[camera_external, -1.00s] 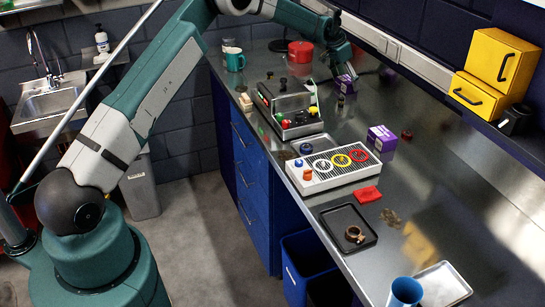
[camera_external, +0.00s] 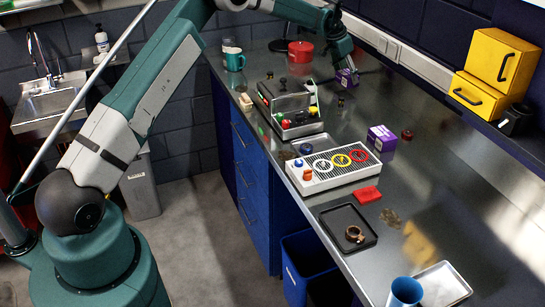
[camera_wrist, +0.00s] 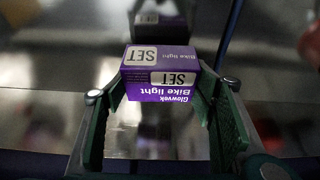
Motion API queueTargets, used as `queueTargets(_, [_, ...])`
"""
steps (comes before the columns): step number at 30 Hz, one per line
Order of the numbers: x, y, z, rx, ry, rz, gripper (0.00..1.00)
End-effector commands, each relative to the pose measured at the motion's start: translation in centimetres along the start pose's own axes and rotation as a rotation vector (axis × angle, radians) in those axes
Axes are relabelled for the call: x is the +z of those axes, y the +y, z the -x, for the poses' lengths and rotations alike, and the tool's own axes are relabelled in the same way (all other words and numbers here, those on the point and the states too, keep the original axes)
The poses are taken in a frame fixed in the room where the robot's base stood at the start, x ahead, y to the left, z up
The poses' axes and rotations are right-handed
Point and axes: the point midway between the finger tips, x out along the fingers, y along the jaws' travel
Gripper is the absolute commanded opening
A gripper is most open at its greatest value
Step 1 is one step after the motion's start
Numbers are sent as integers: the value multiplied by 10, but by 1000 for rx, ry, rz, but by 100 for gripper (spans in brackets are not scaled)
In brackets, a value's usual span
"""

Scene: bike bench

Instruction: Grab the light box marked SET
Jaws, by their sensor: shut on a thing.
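The purple light box marked SET (camera_wrist: 160,72) is upside down to the camera in the wrist view, with white SET labels on two faces. My gripper (camera_wrist: 162,105) has a green-padded finger on either side of the box and is shut on it. In the external view the held box (camera_external: 347,78) is at the far end of the bench, beneath my gripper (camera_external: 346,68). It appears raised a little, with its reflection on the shiny top in the wrist view. A second purple box (camera_external: 382,139) stands farther forward; its marking is too small to read.
A grey device with coloured knobs (camera_external: 290,105) and a white tray with coloured rings (camera_external: 335,165) stand on the bench (camera_external: 440,190). A red pot (camera_external: 300,51) and teal mug (camera_external: 233,60) are at the back. Yellow cases (camera_external: 495,70) sit on the right ledge.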

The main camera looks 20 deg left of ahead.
Motion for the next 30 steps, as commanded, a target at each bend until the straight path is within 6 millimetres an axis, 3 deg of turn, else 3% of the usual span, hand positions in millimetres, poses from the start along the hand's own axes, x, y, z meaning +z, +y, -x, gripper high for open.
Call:
queueTargets(13, [-24,0,57,0,0,0,42])
queueTargets(30, [-27,0,66,0,0,0,42])
